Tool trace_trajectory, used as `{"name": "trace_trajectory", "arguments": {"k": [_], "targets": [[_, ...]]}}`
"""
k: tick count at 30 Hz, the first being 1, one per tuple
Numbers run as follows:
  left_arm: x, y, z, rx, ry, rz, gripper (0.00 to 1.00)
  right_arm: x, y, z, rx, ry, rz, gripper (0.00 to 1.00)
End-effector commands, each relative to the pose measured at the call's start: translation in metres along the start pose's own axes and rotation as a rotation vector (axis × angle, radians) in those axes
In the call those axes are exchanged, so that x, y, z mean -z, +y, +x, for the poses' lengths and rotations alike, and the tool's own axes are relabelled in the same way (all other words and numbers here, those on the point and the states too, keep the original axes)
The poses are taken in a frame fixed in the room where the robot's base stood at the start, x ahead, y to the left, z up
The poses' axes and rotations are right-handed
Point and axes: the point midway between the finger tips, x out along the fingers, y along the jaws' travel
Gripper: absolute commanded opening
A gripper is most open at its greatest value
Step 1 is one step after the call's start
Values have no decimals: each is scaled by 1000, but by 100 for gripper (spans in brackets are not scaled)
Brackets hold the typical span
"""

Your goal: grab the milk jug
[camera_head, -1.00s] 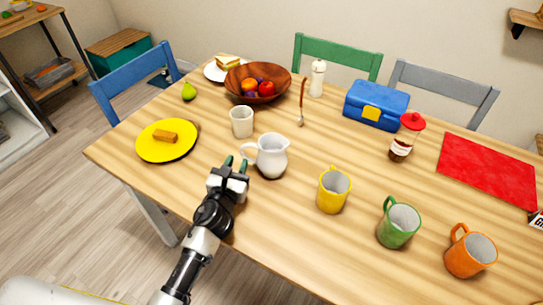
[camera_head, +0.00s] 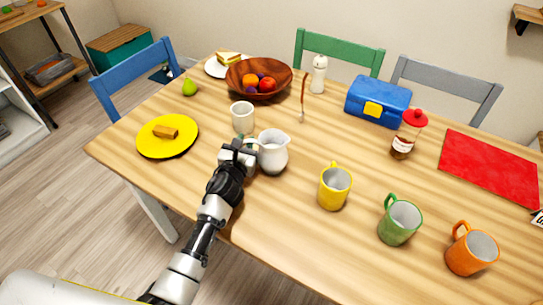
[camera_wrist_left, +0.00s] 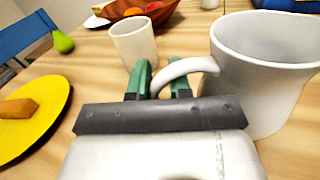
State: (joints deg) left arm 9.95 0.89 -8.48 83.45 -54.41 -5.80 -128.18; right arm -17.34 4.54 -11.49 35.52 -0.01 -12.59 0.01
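The white milk jug (camera_head: 274,152) stands upright on the wooden table, with its handle toward the left. In the left wrist view the jug (camera_wrist_left: 262,85) fills the right side, and its curved handle (camera_wrist_left: 186,66) reaches left to the fingers. My left gripper (camera_head: 243,148) is at the handle side of the jug. In the wrist view its green fingertips (camera_wrist_left: 159,80) are apart. The handle's outer end lies between them, and the right finger is partly behind the handle. I cannot tell whether the fingers touch it. My right gripper is not in view.
A white cup (camera_head: 242,117) stands just behind the gripper. A yellow plate (camera_head: 153,149) is to the left. A wooden bowl of fruit (camera_head: 276,77) is farther back. A yellow mug (camera_head: 334,187) stands to the right. The table's front edge lies under my arm.

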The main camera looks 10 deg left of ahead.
Motion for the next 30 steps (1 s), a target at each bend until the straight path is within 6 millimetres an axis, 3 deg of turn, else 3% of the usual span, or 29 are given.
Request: {"name": "trace_trajectory", "arguments": {"k": [20, 30], "targets": [[-5, 0, 0, 1, -5, -3, 0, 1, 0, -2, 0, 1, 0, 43], [-28, 3, 1, 2, -6, 0, 0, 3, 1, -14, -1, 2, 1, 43]]}}
